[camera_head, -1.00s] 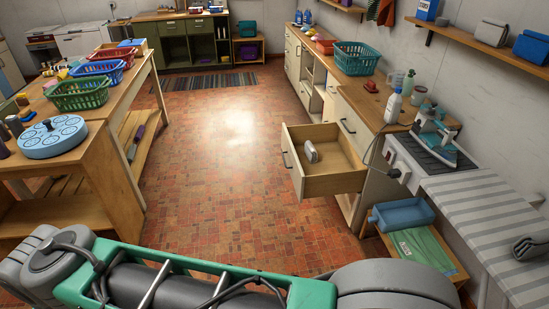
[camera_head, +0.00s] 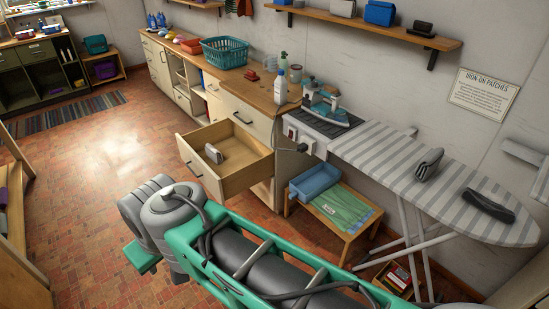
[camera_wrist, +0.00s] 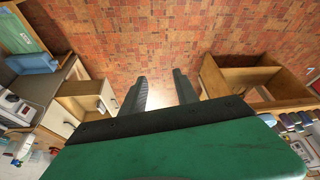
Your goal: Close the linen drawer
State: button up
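The drawer (camera_head: 247,165) is pulled well out of the cream cabinet under the wooden counter. It has a cream front and a dark handle (camera_head: 193,168). A grey-white object (camera_head: 238,147) lies inside near the front. In the wrist view the open drawer (camera_wrist: 107,98) shows at the left, with its pale front facing the fingers. My gripper (camera_wrist: 160,74) has its two dark fingers apart, with nothing between them but floor beyond. It is apart from the drawer. The head view shows my green and grey arm in the foreground, but the fingers cannot be made out there.
The wooden counter (camera_head: 262,93) carries a teal basket (camera_head: 224,52) and a white bottle (camera_head: 281,88). A low stool (camera_head: 352,235) with a blue tray (camera_head: 314,181) stands right of the drawer, beside the striped ironing board (camera_head: 400,165). Tiled floor (camera_head: 110,185) is clear left of the drawer.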

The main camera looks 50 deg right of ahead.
aim_at(247, 162)
jog(key=z, duration=1.5)
jog(key=i, duration=1.95)
jog(key=u, duration=3.15)
